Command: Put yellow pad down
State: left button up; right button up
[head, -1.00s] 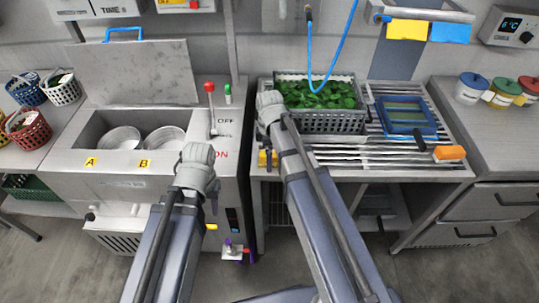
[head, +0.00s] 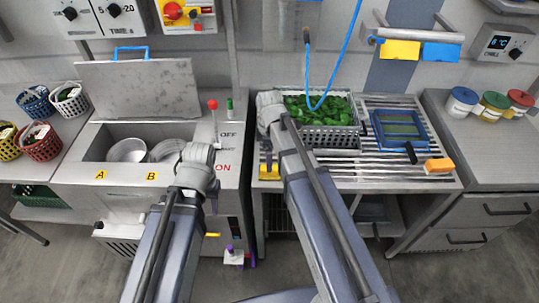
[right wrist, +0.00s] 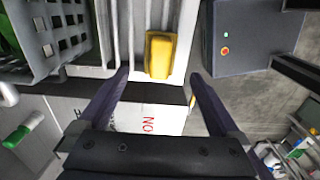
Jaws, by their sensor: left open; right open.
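The yellow pad (head: 268,172) lies at the front left edge of the slatted drain rack, below the grey basket. In the right wrist view the pad (right wrist: 160,55) lies flat on the rack. My right gripper (right wrist: 160,77) is open, its two fingers apart on either side of the pad's near end, with nothing visibly held between them. In the head view my right arm hides that gripper. My left gripper (head: 210,195) is in front of the steel machine, mostly hidden by its own wrist. It is open and nothing shows in it.
A grey basket of greens (head: 300,138) stands on the rack behind the pad. A blue framed tray (head: 402,142) and an orange block (head: 439,166) lie to its right. A red-knobbed lever (head: 213,110) rises beside my left wrist. Bare slats lie right of the pad.

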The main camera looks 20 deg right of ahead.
notch_tip(320, 180, up, 5)
jog(key=p, duration=0.4)
pick_arm(q)
notch_tip(320, 180, up, 5)
jog(key=shift+f, duration=0.15)
pick_arm(e)
jog(key=s+a+m+h, duration=0.1)
jog(key=s+a+m, duration=0.9)
jog(key=s, duration=0.4)
jog(key=shift+s+a+m, duration=0.15)
jog(key=shift+s+m, duration=0.05)
jog(key=shift+m, duration=0.3)
jog(key=shift+f, duration=0.1)
